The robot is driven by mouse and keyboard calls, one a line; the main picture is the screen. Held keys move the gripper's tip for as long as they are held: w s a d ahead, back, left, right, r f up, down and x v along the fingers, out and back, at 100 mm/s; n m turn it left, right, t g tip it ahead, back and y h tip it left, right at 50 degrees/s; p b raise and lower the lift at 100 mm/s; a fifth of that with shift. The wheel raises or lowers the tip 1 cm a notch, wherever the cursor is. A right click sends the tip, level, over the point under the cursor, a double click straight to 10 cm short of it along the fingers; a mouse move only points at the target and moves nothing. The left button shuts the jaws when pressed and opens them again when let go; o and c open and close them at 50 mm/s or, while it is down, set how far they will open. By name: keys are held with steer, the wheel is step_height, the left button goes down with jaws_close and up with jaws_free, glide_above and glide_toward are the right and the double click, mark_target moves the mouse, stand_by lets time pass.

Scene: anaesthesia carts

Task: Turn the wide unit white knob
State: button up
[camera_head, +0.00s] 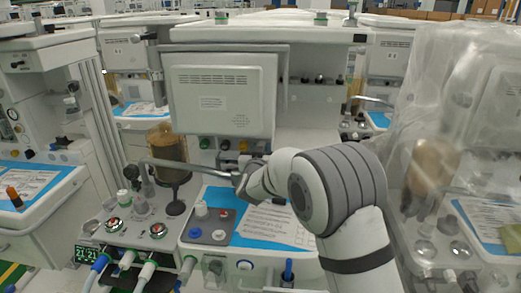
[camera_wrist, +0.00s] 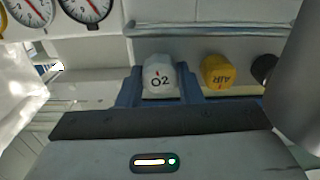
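The white knob (camera_wrist: 159,78) is marked "O2" and has a small red mark near its top in the wrist view. It sits on the panel between the two blue fingers of my gripper (camera_wrist: 160,82), one on each side. The fingers lie very near its sides; I cannot tell whether they touch it. In the head view my arm reaches to the row of knobs under the large grey screen of the wide unit (camera_head: 222,92). My arm largely hides the gripper there.
A yellow knob (camera_wrist: 217,72) marked "AIR", upside down, is right of the white one. A dark knob (camera_wrist: 264,66) follows, partly hidden. A metal rail (camera_wrist: 215,30) runs behind the knobs. Gauges (camera_wrist: 85,8) are at upper left. Clear plastic sheeting (camera_head: 445,110) covers the right unit.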

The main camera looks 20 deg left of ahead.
steer(key=o, duration=0.4)
steer(key=shift+o, duration=0.2)
steer(key=b+v, duration=0.1)
steer(key=v, duration=0.7)
steer(key=shift+w+a, duration=0.1)
steer(key=shift+c, duration=0.3)
